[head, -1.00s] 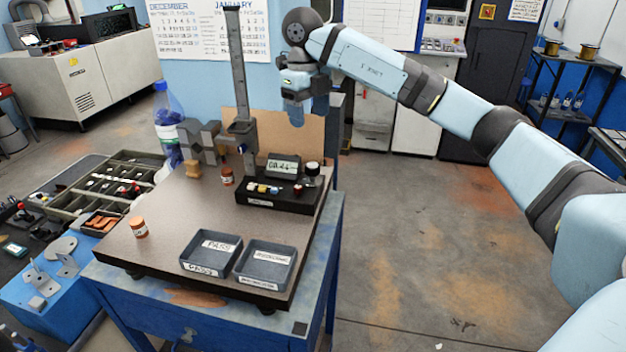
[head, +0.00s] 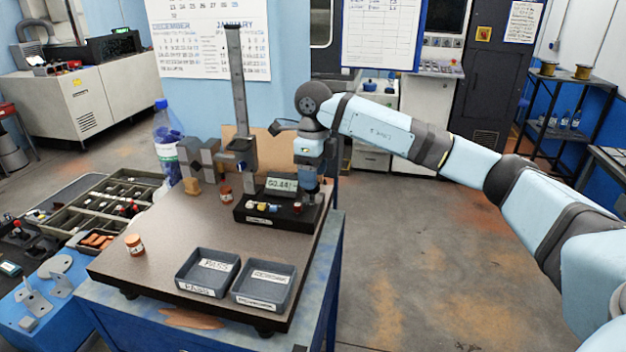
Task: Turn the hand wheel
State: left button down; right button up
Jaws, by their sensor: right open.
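A measuring stand has a tall grey column (head: 238,85) and a black base (head: 262,215) with a small lit display (head: 281,184) and several small coloured buttons. My right gripper (head: 309,192) points down over the right end of this base, with its fingers open. The small round knob seen earlier at that end, which may be the hand wheel, is now mostly hidden behind the gripper. I cannot tell whether the fingers touch it or stand around it. My left gripper is not in view.
The stand rests on a dark plate (head: 160,258) on a blue bench. Two grey trays, one marked PASS (head: 208,272) and one beside it (head: 264,287), lie at the front. Small orange-brown jars (head: 134,245) and a blue bottle (head: 166,140) stand nearby. Floor to the right is clear.

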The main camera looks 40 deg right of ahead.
jog(key=shift+f, duration=1.2)
jog(key=c, duration=0.9)
jog(key=shift+m, duration=0.4)
jog(key=m, duration=0.3)
jog(key=shift+m, duration=0.4)
jog(key=shift+a+m, duration=0.1)
jog(key=shift+m, duration=2.2)
